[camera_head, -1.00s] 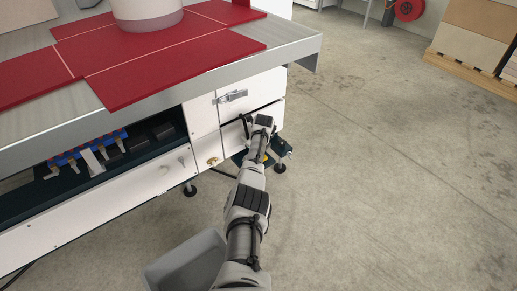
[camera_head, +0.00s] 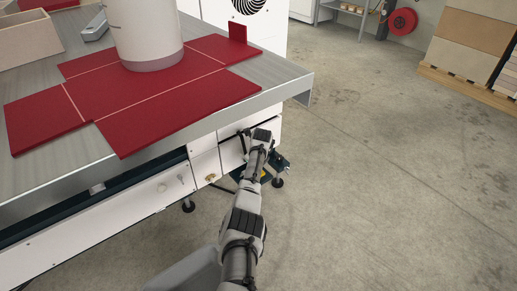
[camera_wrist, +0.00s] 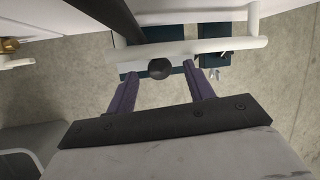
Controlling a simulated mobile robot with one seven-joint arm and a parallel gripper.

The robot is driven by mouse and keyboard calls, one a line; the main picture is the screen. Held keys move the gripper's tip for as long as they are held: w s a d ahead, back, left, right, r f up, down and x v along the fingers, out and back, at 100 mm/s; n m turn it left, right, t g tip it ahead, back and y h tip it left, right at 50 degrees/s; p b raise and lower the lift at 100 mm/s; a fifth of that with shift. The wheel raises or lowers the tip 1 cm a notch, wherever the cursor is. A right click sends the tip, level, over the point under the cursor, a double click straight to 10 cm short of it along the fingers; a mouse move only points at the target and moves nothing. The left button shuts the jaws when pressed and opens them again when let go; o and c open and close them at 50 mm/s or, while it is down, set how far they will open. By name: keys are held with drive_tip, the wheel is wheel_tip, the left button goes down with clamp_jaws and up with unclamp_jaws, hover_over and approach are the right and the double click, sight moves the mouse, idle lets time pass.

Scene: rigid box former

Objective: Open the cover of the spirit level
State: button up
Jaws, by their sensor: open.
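I cannot make out the spirit level or its cover for sure in either view. My gripper (camera_head: 257,137) is at the front right corner of the machine, below the table edge; the wrist hides its fingers in the head view. In the wrist view my gripper (camera_wrist: 160,70) has its two purple fingers apart. A dark round knob (camera_wrist: 160,68) shows between the fingertips, in front of a pale bar (camera_wrist: 225,46). I cannot tell whether the fingers touch either one.
The metal table (camera_head: 40,170) overhangs the white machine front (camera_head: 130,214). Red panels (camera_head: 170,112) and a pale column (camera_head: 143,30) are on top. A machine foot (camera_head: 278,182) stands near my gripper. The floor to the right is clear up to stacked boxes (camera_head: 470,50).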

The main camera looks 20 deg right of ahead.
drive_tip(key=p+v, duration=0.4)
drive_tip(key=v, duration=0.7)
drive_tip(key=shift+r, duration=0.15)
